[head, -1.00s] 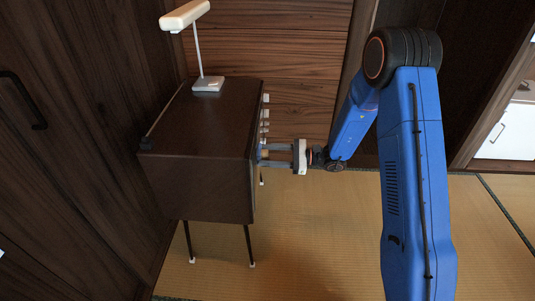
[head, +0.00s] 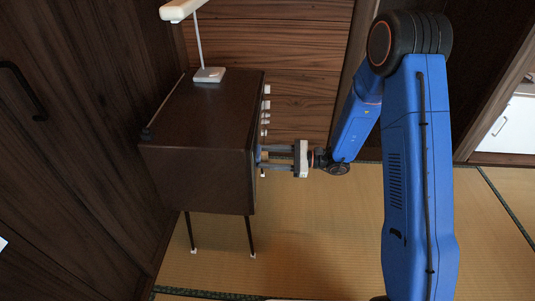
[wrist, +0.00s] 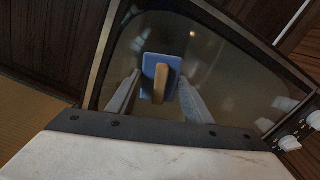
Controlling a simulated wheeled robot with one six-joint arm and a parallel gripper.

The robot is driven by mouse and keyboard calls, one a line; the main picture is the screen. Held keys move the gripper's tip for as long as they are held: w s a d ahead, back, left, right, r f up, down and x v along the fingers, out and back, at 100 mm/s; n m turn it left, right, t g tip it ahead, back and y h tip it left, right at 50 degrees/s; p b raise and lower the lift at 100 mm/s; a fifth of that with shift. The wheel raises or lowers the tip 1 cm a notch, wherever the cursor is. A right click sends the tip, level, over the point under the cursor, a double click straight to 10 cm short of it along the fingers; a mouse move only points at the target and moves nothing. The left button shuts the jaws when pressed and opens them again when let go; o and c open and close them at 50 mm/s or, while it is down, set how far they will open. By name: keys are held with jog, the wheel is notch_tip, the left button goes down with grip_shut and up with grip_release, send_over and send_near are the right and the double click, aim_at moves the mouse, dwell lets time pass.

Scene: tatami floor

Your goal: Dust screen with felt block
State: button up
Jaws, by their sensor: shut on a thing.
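The screen (wrist: 215,95) is a dark, glossy panel with light-coloured edging and fills most of the wrist view. It belongs to a brown television cabinet (head: 200,180) on thin legs, seen from the side in the head view, so its screen face is hidden there. The felt block (wrist: 150,65) is a small blue pad with a wooden grip (wrist: 160,85). My gripper (wrist: 160,92) is shut on the wooden grip, a finger on each side. In the head view my gripper (head: 263,159) reaches the cabinet's right face. The pad appears at or against the screen; exact contact is unclear.
White knobs (head: 266,104) stick out of the cabinet's front, beyond my gripper. A white lamp (head: 208,75) stands on the cabinet top. Wooden walls are behind and at left. Open tatami (head: 310,240) lies in front of the cabinet.

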jog(key=shift+s, duration=0.45)
jog(key=d, duration=0.6)
dwell(0.4)
jog(key=shift+d, duration=0.15)
jog(key=shift+s+d, duration=0.15)
jog(key=shift+d, duration=1.2)
